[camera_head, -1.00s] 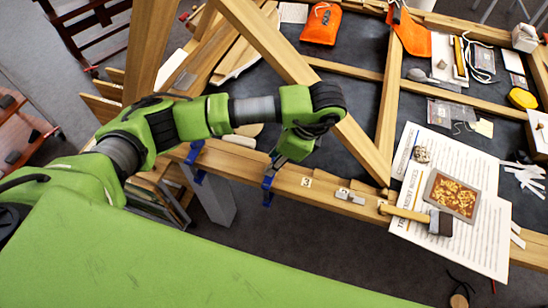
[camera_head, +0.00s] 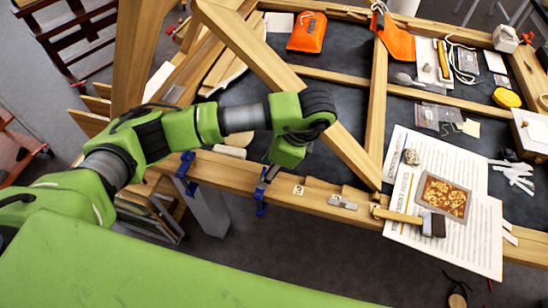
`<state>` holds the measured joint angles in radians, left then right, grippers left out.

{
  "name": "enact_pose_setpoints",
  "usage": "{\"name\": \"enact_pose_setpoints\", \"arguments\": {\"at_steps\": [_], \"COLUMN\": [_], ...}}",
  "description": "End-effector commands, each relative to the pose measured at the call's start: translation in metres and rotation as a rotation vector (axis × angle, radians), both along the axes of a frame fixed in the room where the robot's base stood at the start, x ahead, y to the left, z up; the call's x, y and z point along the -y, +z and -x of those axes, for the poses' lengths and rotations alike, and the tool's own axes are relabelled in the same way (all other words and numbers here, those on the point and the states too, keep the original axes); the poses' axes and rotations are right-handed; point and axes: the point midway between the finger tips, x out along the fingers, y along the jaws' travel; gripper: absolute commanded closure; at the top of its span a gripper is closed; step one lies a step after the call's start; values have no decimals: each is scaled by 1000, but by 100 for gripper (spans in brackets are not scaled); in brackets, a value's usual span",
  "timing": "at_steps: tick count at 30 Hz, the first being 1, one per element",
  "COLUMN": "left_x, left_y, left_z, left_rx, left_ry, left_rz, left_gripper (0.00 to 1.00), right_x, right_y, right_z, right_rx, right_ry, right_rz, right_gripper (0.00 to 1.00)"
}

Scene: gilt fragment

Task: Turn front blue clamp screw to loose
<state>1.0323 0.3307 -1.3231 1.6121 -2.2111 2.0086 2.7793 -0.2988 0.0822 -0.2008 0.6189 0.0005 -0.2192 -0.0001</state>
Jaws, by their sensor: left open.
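Two blue clamps grip the front wooden rail (camera_head: 395,222). One blue clamp (camera_head: 184,178) is at left. The other blue clamp (camera_head: 261,197) is further right, just left of a tag marked 3. I cannot tell for certain which one is the front clamp. My left gripper (camera_head: 270,173) points down at the top of the right-hand clamp. It is open, with its dark fingertips close to the clamp's upper part. Contact cannot be made out, and the clamp's screw is too small to tell. My right gripper is out of view.
A mallet (camera_head: 400,215) and a gilt fragment panel (camera_head: 445,195) lie on printed sheets (camera_head: 405,180) at right. A small metal piece (camera_head: 342,202) sits on the rail. A diagonal beam (camera_head: 330,125) rises behind my gripper. Orange pouches (camera_head: 306,33) lie at the back.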

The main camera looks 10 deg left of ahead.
Motion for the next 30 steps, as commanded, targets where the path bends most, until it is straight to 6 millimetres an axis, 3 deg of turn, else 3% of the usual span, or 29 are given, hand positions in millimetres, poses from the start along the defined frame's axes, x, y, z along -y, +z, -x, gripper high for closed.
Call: {"name": "enact_pose_setpoints", "arguments": {"at_steps": [18, 30], "left_x": [40, 44], "left_y": [95, 105], "left_z": [-3, -2], "left_rx": [3, -1], "left_ry": [-2, -2], "left_rz": [0, 0], "left_gripper": [54, 54], "right_x": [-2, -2], "right_y": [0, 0], "right_z": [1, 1], "right_rx": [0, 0], "right_ry": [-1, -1], "right_rz": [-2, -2], "right_gripper": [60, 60]}}
